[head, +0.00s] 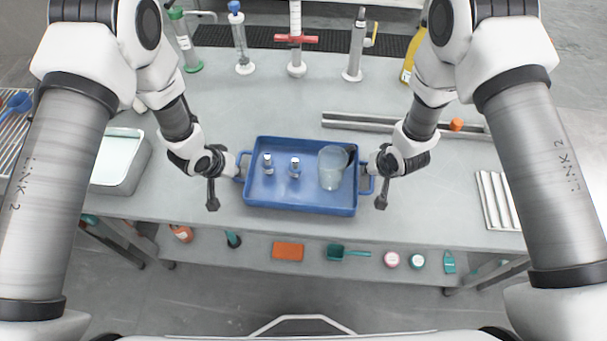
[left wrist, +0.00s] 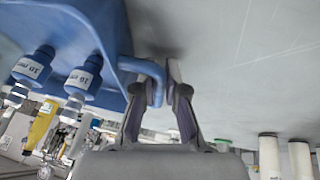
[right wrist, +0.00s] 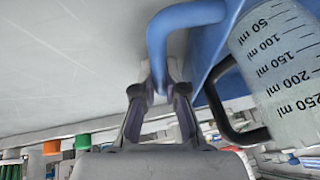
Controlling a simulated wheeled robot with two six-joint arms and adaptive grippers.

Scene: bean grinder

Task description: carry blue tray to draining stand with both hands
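The blue tray (head: 300,208) is at the front middle of the grey table, with a clear beaker (head: 331,168) and two small blue-capped bottles (head: 295,168) in it. My left gripper (head: 240,170) is shut on the tray's left handle, a blue bar between the fingers in the left wrist view (left wrist: 160,95). My right gripper (head: 368,172) is shut on the right handle, also seen in the right wrist view (right wrist: 158,85). I cannot tell whether the tray touches the table. A ribbed metal rack (head: 497,200) at the right may be the draining stand.
A metal basin (head: 120,160) and a wire rack (head: 12,125) are at the left. A metal rail (head: 370,123) lies behind the tray on the right. Several stands and cylinders (head: 296,45) line the back. Bare table (head: 440,190) lies between tray and ribbed rack.

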